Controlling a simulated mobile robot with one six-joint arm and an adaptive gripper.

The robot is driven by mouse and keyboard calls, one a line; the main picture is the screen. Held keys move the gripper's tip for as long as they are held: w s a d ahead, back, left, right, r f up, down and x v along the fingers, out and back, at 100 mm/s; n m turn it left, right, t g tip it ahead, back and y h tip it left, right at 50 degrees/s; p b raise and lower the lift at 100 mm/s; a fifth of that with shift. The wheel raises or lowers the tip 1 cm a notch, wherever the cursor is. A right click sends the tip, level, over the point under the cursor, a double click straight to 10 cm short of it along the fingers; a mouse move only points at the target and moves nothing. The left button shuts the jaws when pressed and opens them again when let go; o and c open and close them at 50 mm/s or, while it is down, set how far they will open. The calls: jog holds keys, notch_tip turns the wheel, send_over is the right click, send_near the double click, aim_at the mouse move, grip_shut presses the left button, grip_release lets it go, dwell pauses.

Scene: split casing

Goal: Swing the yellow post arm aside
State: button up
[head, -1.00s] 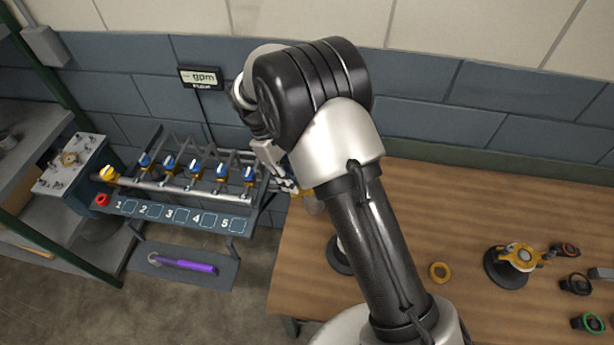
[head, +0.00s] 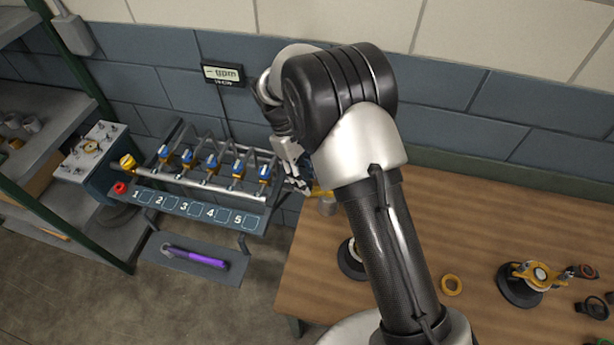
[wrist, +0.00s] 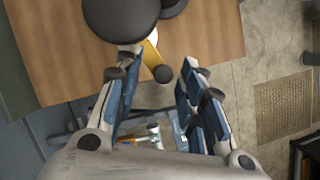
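The yellow post arm (head: 321,190) shows in the head view at the bench's left edge, with a grey knob (head: 327,208) hanging at its end. Most of it is hidden behind my arm. A round black base (head: 351,262) stands below it on the bench. In the wrist view the yellow arm (wrist: 150,52) comes out from under a black disc, and its dark knob (wrist: 163,73) lies between my fingertips in the picture. My gripper (wrist: 157,72) is open, its blue-padded fingers well apart. I cannot tell whether either finger touches the arm. In the head view my gripper (head: 298,180) is just left of it.
A rack (head: 190,203) with several blue-handled valves and numbered spots stands left of the wooden bench (head: 465,220). A purple-handled tool (head: 196,257) lies on a low shelf. A yellow ring (head: 451,285) and a yellow-topped stand (head: 520,285) are right of my arm.

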jog(key=v, duration=1.2)
jog(key=shift+s, duration=0.1)
dwell(0.4)
